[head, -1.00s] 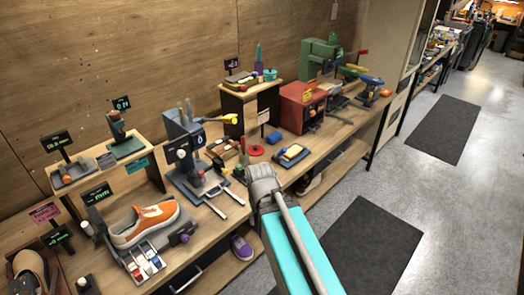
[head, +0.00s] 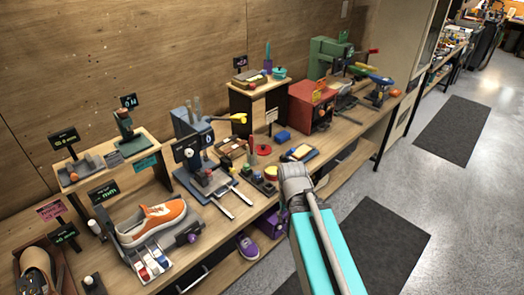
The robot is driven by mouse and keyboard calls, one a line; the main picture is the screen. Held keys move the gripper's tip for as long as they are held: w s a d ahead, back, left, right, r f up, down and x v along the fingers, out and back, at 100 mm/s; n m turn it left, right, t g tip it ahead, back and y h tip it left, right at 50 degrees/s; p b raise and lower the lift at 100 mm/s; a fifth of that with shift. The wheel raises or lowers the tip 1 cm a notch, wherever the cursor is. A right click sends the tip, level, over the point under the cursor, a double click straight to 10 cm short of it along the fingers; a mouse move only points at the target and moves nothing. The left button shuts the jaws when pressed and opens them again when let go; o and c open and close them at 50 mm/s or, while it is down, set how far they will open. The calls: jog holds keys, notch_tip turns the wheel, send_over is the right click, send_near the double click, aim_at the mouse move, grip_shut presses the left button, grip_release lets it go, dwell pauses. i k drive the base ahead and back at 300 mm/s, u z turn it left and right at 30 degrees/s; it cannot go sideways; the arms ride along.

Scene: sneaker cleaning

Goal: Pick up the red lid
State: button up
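The red lid (head: 263,149) lies flat on the workbench (head: 229,228), a small round red disc with a knob-like dark centre. It is behind and to the left of my arm's grey end joint, with bench between them. My arm reaches in from the bottom right, and its grey joint is over the bench's front edge.
A blue press (head: 190,135) and an orange sneaker (head: 153,222) are left. Floor is open at right.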

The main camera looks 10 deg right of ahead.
aim_at(261, 150)
jog(key=z, duration=0.1)
jog(key=i, duration=1)
jog(key=u, duration=0.1)
